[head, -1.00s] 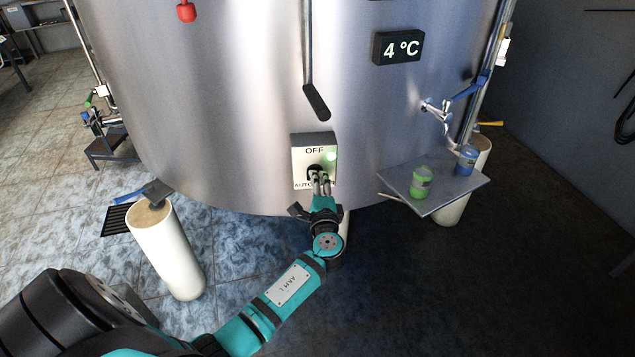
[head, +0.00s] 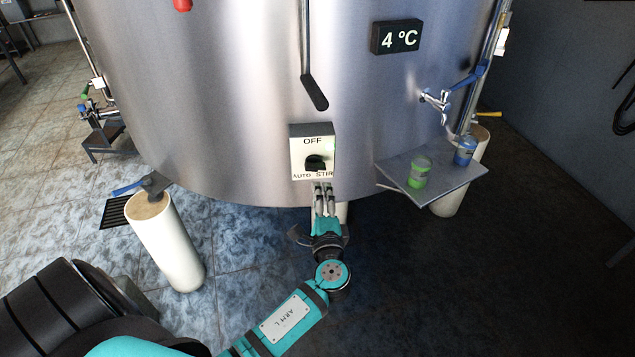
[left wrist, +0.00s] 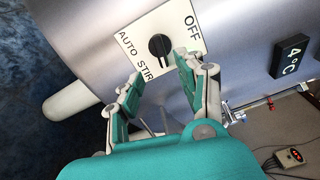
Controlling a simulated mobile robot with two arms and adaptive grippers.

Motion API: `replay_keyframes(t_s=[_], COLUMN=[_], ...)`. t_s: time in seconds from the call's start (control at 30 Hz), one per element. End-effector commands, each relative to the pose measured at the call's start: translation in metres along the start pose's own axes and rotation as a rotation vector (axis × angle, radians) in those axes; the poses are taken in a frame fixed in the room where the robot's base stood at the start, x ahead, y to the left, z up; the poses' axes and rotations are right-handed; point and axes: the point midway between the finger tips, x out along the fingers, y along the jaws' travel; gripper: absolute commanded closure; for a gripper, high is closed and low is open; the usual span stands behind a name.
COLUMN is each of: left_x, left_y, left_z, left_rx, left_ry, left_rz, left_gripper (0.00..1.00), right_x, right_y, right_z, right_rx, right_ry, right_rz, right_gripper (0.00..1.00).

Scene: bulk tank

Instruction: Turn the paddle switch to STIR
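The paddle switch (head: 316,163) is a black knob on a white plate (head: 298,158) fixed to the tank front. The plate reads OFF at the top, AUTO lower left and STIR lower right. My left gripper (head: 323,188) is just below the plate, apart from the knob. In the left wrist view its fingers (left wrist: 160,78) are spread with nothing between them, and the knob is beyond the tips. My right gripper is not in view.
The steel tank (head: 220,110) fills the background, with a 4 °C display (head: 397,37) and a lever handle (head: 314,95) above the switch. A shelf with green (head: 419,171) and blue (head: 465,150) jars stands right. A white post (head: 168,245) stands left.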

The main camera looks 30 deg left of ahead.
Motion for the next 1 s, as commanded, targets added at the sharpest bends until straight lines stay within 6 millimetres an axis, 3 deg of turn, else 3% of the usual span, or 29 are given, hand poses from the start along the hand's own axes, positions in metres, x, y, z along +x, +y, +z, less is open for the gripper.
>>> replay_keyframes(t_s=[0.1, 0.23, 0.83, 0.93, 1.0], left_x=[-0.019, -0.030, -0.032, -0.033, -0.035], left_y=[0.001, 0.000, 0.001, 0.017, 0.045], left_z=[0.000, 0.000, 0.000, -0.005, -0.012], left_rx=[0.000, 0.001, 0.001, 0.002, -0.001], left_ry=[0.001, 0.000, 0.001, 0.021, 0.056], left_rz=[0.001, 0.000, 0.002, 0.036, 0.096], left_gripper=[0.62, 0.62, 0.62, 0.62, 0.62], right_x=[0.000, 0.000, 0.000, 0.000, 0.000], right_y=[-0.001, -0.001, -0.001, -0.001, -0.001], right_z=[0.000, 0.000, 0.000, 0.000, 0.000], right_rx=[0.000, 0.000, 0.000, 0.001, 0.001], right_ry=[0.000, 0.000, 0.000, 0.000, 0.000], right_rz=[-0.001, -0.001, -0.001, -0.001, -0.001], right_gripper=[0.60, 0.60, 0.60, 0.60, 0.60])
